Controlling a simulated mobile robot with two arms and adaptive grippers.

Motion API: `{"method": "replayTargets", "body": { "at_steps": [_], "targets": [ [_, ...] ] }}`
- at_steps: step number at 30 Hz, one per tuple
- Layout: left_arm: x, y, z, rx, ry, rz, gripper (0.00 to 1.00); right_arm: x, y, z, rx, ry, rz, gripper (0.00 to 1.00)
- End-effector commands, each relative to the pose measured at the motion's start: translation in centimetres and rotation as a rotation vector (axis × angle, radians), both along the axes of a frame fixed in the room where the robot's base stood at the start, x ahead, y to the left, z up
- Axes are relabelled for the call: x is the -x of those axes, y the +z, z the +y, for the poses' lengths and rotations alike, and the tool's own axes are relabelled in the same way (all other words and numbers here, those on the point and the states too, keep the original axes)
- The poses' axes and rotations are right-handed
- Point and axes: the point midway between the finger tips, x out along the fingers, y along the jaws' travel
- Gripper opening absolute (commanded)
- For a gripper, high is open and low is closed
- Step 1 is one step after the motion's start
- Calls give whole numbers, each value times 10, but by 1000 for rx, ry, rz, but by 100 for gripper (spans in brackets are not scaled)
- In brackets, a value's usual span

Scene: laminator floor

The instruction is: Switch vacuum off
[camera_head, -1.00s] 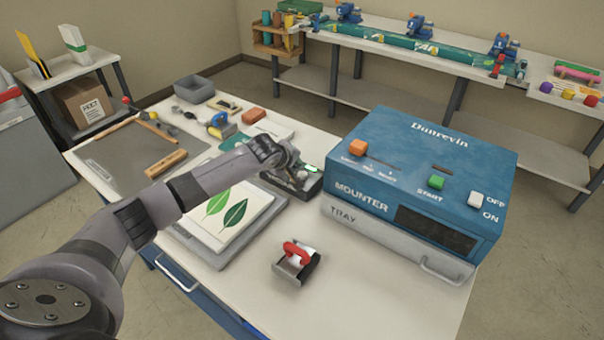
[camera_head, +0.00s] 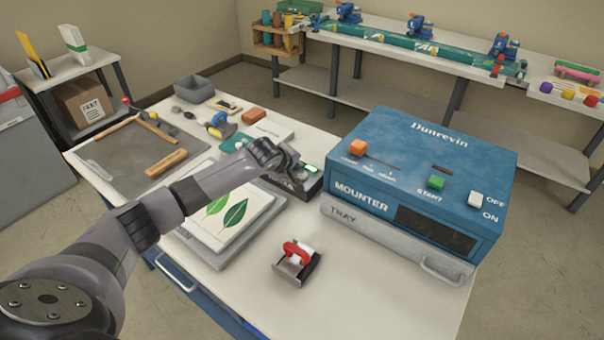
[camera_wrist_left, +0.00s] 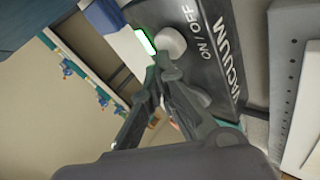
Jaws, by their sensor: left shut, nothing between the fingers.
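The vacuum unit (camera_head: 312,184) is a dark box on the table, left of the blue mounter. In the left wrist view its dark face (camera_wrist_left: 236,62) reads "VACUUM" and "ON / OFF". A pale round button (camera_wrist_left: 171,42) sits on it beside a lit green lamp (camera_wrist_left: 145,41). My left gripper (camera_head: 292,178) is over the unit, shut and empty. In the left wrist view its fingertips (camera_wrist_left: 170,72) are right by the button; I cannot tell whether they touch it. My left arm hides part of the unit in the head view. My right gripper is out of view.
The blue mounter (camera_head: 420,160) stands close to the right. A grey board with a leaf print (camera_head: 232,212) lies under my left arm. A red-handled tool (camera_head: 297,256) sits in front, with bare table around it. Hand tools and a grey bin (camera_head: 194,88) are farther back.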

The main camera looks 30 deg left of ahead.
Motion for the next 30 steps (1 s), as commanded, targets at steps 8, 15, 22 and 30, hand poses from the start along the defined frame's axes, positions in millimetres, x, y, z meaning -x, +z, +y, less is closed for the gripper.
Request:
{"method": "replayTargets", "body": {
  "at_steps": [8,15,22,30],
  "targets": [
    [0,-2,0,0,0,0,0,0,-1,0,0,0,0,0],
    [0,-5,0,0,0,0,0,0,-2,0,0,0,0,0],
    [0,-7,0,-1,1,1,0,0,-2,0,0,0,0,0],
    [0,1,0,0,0,1,0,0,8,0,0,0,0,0]
  ]
}}
